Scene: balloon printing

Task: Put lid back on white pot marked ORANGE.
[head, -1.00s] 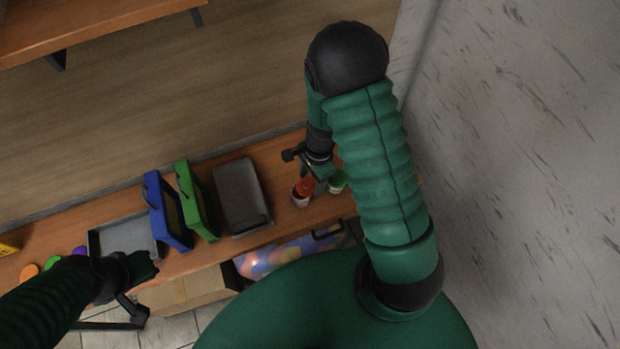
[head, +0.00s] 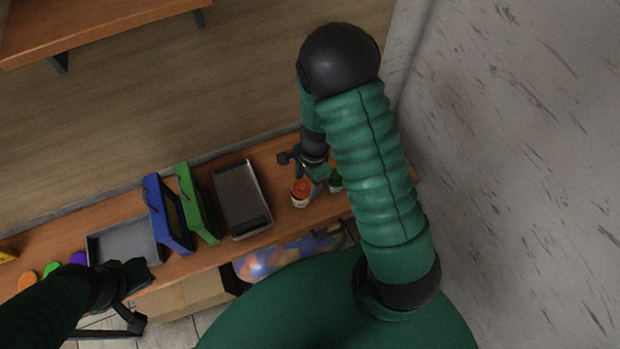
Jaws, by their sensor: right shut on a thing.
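The white pot marked ORANGE (head: 299,202) stands on the wooden bench, left of a green-topped pot; its lettering is too small to read. An orange lid (head: 301,187) is at the pot's mouth; I cannot tell whether it is seated. My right gripper (head: 312,182) is right over this pot, shut on the orange lid as far as I can see, with its fingertips partly hidden. My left gripper (head: 138,300) is low at the left, off the bench's front edge, apart from the pot; its jaw opening is unclear.
The green-topped pot (head: 335,181) stands close right, partly behind my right arm. A grey tray (head: 240,195), a green frame (head: 196,203), a blue frame (head: 167,215) and another tray (head: 122,243) line the bench. A bag of balloons (head: 290,257) and a cardboard box (head: 180,297) are below.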

